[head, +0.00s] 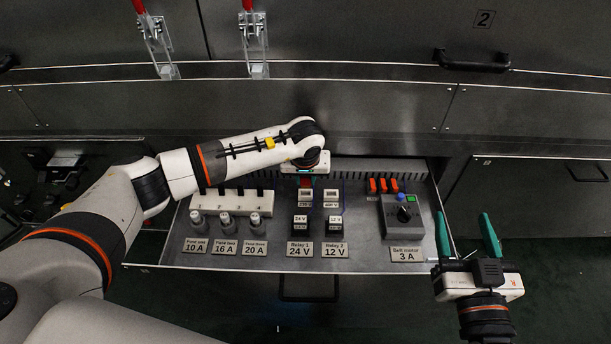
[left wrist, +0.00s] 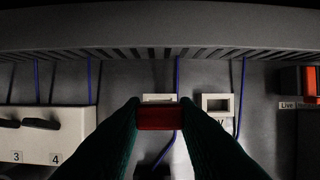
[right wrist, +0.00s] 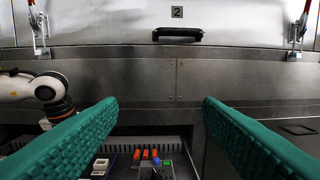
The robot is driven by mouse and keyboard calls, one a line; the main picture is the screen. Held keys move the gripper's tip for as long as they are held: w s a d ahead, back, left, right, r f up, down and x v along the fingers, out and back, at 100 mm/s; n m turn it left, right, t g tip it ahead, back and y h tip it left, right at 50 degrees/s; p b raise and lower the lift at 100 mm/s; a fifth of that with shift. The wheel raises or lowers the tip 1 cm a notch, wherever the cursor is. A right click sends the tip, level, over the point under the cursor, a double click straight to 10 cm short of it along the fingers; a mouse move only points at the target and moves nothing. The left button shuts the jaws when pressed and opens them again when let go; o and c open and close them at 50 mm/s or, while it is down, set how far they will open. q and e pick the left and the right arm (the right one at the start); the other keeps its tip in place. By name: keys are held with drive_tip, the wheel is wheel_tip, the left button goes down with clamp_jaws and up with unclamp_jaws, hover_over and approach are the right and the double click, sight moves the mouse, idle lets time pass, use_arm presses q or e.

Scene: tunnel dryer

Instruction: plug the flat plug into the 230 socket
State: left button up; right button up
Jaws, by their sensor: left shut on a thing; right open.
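My left gripper (left wrist: 158,117) is shut on a red block-like plug (left wrist: 160,118), seen end-on between its green fingers in the left wrist view. In the head view the plug (head: 306,180) shows just below my left wrist. A white socket (left wrist: 158,98) lies right behind the plug, mostly hidden by it. In the head view this left socket (head: 305,196) carries a small label that seems to read 230. I cannot tell whether the plug touches it. The right socket (head: 331,196), labelled 400, is uncovered. My right gripper (head: 468,240) is open and empty, right of the drawer.
The open drawer (head: 375,255) also holds two relays (head: 300,224), several fuses (head: 226,222), a white numbered strip (head: 232,201), orange inserts (head: 383,185) and a grey box with a black knob (head: 404,213). The ribbed duct (left wrist: 230,40) runs close behind the sockets.

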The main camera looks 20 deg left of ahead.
use_arm(q)
drive_tip(key=shift+f+b, duration=0.4)
drive_tip(key=shift+f, duration=0.25)
use_arm(e)
drive_tip(key=r+t, duration=0.3)
drive_tip(key=shift+s+a+r+y, duration=0.25)
drive_tip(key=shift+s+r+y, duration=0.05)
drive_tip(key=shift+r, duration=0.1)
drive_tip(key=shift+r, duration=0.15)
drive_tip(key=shift+s+r, duration=0.1)
drive_tip(key=shift+r, duration=0.1)
drive_tip(key=shift+y, duration=0.3)
drive_tip(key=shift+s+r+t, duration=0.1)
drive_tip(key=shift+r+t, duration=0.1)
drive_tip(key=shift+t, duration=0.1)
idle(0.6)
use_arm(q)
drive_tip(key=shift+b, duration=0.3)
use_arm(e)
drive_tip(key=shift+s+r+t, duration=0.15)
drive_tip(key=shift+r+t, duration=0.15)
drive_tip(key=shift+r, duration=0.05)
